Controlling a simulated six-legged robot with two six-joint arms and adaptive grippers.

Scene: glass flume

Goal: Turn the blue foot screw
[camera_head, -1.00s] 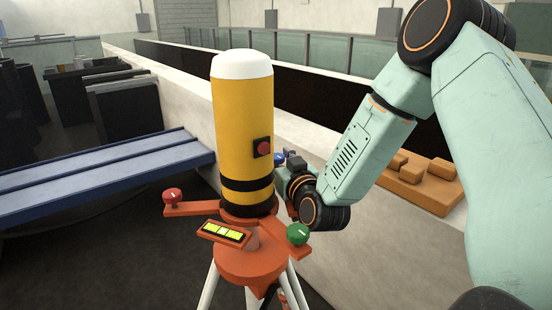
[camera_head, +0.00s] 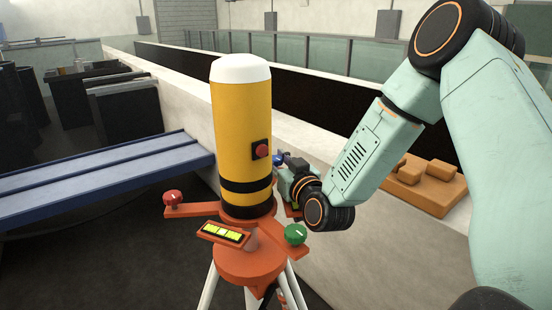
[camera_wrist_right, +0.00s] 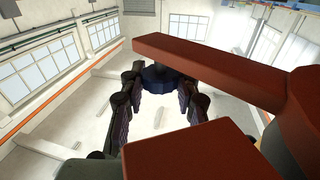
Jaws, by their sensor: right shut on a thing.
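The blue foot screw shows as a dark blue knob in the right wrist view (camera_wrist_right: 157,80), under the end of an orange-red arm. In the head view only a bit of blue (camera_head: 279,159) shows, behind the yellow cylinder (camera_head: 240,120). My right gripper (camera_head: 288,166) reaches in from the right, behind the cylinder. In the wrist view its fingers are shut on the blue screw, one on each side. The red foot screw (camera_head: 173,197) and green foot screw (camera_head: 295,234) sit on the other arms of the orange tripod head (camera_head: 249,266). My left gripper is out of view.
A yellow-green level vial (camera_head: 222,233) sits on the tripod head. The flume's pale wall (camera_head: 385,235) runs close behind my right wrist. An orange block tray (camera_head: 430,190) lies on its ledge. A blue bench (camera_head: 90,175) stands at left.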

